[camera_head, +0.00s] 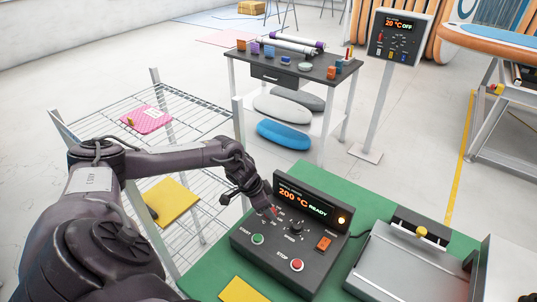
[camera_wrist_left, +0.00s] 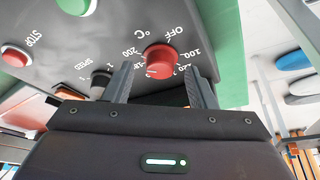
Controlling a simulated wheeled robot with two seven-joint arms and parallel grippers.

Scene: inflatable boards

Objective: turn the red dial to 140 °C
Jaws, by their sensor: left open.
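The red dial (camera_wrist_left: 160,61) is a round knob on the dark control box (camera_head: 245,238), with a printed scale from OFF to 200 around it. The box's display (camera_head: 303,203) reads 200 °C READY. My left gripper (camera_wrist_left: 158,72) is open, its two fingertips on either side of the dial's near edge in the left wrist view; I cannot tell whether they touch it. In the head view my left gripper (camera_head: 267,208) is over the box's left side and largely hides the red dial. My right gripper is in neither view.
The box also has a green start button (camera_head: 257,239), a red stop button (camera_head: 297,265), a black speed knob (camera_wrist_left: 101,82) and an orange switch (camera_head: 324,243). A grey machine (camera_head: 400,262) stands right of it. A wire rack (camera_head: 195,125) is at left.

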